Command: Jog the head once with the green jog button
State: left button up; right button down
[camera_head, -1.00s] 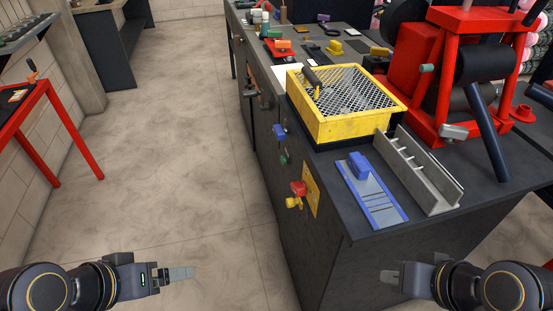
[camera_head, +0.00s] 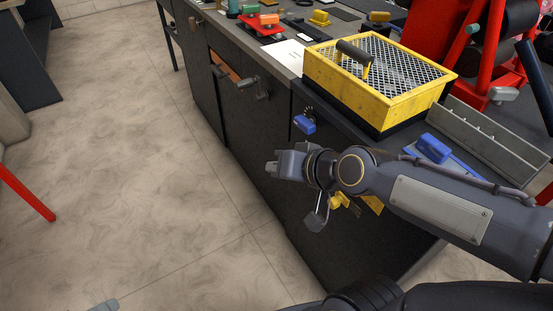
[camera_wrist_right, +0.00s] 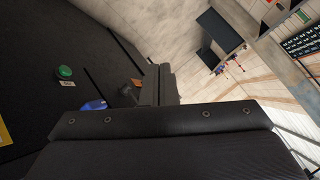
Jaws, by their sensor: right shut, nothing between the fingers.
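The green jog button (camera_wrist_right: 65,72) shows in the right wrist view on the dark cabinet front, left of my gripper's fingers. In the head view it is hidden behind my right wrist. My right gripper (camera_head: 272,167) is shut and empty in front of the cabinet side, fingers pointing left; it also shows in the right wrist view (camera_wrist_right: 158,85). I see no contact with the button. Only a grey tip of my left gripper (camera_head: 104,306) shows at the bottom edge of the head view, so its jaws cannot be judged.
A blue knob (camera_head: 305,124) sticks out of the cabinet front near the green button; it also shows in the right wrist view (camera_wrist_right: 93,105). A yellow knob (camera_head: 340,201) is partly covered by my wrist. A yellow mesh-topped box (camera_head: 335,90) stands above. Open floor lies left.

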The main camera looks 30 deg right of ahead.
jog(key=w+d+f+m+t+h+b, duration=0.1)
jog(key=w+f+m+t+h+b, duration=0.15)
jog(key=w+f+m+b, duration=0.35)
jog(key=w+d+f+m+t+h+b, duration=0.1)
jog(key=w+f+t+h+b, duration=0.25)
jog(key=w, duration=0.55)
pick_arm(q)
notch_tip(320, 180, down, 24)
jog(key=b, duration=1.2)
jog(key=shift+w+a, duration=0.25)
jog(key=shift+a, duration=0.05)
pick_arm(e)
jog(key=d+f+m+h, duration=0.3)
jog(key=f+m+h, duration=0.5)
jog(key=f+h, duration=0.3)
notch_tip(320, 180, down, 2)
jog(key=shift+w+d+f, duration=0.25)
jog(key=shift+w+d, duration=0.1)
jog(key=shift+w, duration=0.1)
pick_arm(q)
jog(key=shift+r, duration=0.1)
